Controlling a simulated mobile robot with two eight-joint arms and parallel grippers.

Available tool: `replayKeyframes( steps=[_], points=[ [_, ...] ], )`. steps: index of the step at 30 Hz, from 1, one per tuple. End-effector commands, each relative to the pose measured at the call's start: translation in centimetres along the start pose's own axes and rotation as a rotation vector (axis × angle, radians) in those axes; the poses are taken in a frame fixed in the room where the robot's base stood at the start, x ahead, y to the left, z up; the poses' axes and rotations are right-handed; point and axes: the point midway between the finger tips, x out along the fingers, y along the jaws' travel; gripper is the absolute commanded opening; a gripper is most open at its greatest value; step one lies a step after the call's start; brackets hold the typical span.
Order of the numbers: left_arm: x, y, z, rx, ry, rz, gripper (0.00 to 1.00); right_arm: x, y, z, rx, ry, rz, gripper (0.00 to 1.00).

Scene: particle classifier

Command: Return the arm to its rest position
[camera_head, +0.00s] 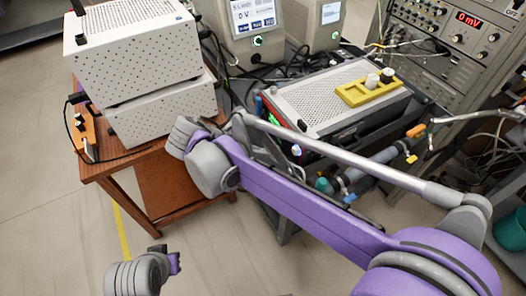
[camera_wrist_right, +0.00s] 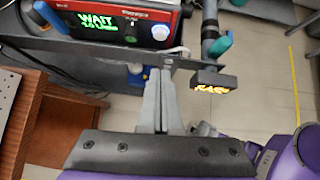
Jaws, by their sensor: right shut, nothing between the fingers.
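My right arm (camera_head: 310,205), purple and grey, reaches from the lower right of the head view toward the upper left. It bends at a grey joint beside the wooden table. My right gripper (camera_wrist_right: 161,80) shows in the wrist view with its two grey fingers together and nothing between them. I cannot make out its fingers in the head view. The fingers point toward the space below a red-framed device (camera_wrist_right: 125,22) with a green "WAIT" display. A grey ridged part of mine shows at the lower left of the head view, but no left fingers show.
A wooden table (camera_head: 168,190) holds stacked white perforated boxes (camera_head: 133,45). A cart beside it carries a grey perforated box with a yellow holder (camera_head: 368,90) on top. Cables and pipes crowd the right, near an instrument rack (camera_head: 446,62). The floor at lower left is mostly clear.

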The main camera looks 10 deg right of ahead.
Motion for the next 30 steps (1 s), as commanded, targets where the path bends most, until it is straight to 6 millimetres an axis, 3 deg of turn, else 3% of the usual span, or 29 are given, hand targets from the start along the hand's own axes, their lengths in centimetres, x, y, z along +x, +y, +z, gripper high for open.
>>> replayKeyframes(
  steps=[22,26,30],
  points=[
    [-0.1,0.0,0.0,0.0,0.0,0.0,0.0,0.2,-0.2,0.1,0.011,0.006,-0.001,0.0],
    [-0.6,0.0,-0.4,0.0,0.002,0.0,0.0,1.1,-2.2,1.1,0.136,0.067,-0.005,0.0],
    [-1.8,0.0,-1.2,0.0,0.007,0.0,0.0,2.9,-7.0,2.2,0.466,0.219,-0.028,0.0]
  ],
)
